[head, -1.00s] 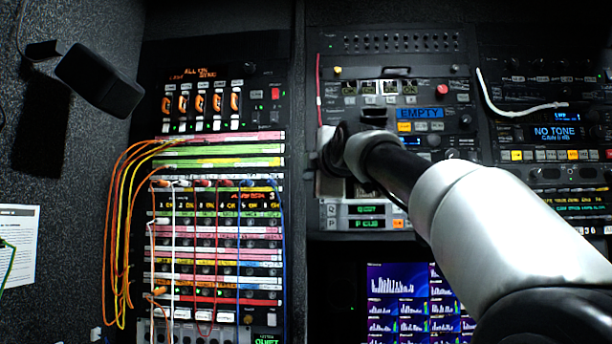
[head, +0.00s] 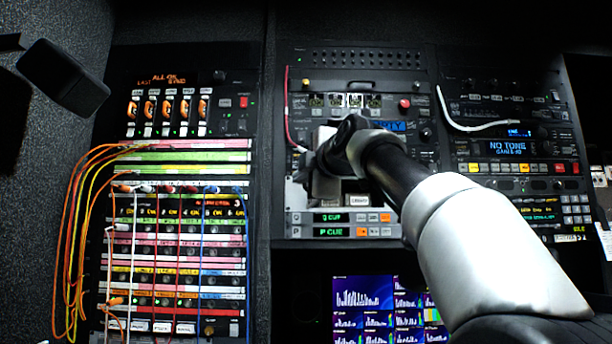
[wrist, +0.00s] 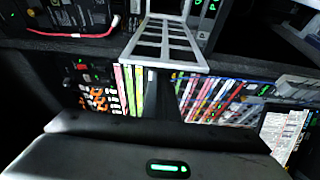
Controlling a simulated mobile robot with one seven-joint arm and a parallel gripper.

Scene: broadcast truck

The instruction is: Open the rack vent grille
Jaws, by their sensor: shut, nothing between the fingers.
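The rack vent grille (wrist: 165,44) shows in the wrist view as a pale grey lattice with dark slots. It juts out at an angle below a pale frame (wrist: 148,8) and looks swung out from the rack; how far is hard to tell. In the head view its pale parts (head: 325,136) show beside my gripper, which hides much of it. My gripper (head: 308,166) is shut and empty in front of the middle rack. Its fingertips are close to the grille; whether they touch it I cannot tell.
A patch bay (head: 180,255) with orange, white and blue cables stands left. A rack with a NO TONE display (head: 508,148) stands right, with a loose white cable (head: 470,122). A red cable (head: 288,110) hangs left of the grille. Screens (head: 365,305) sit below.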

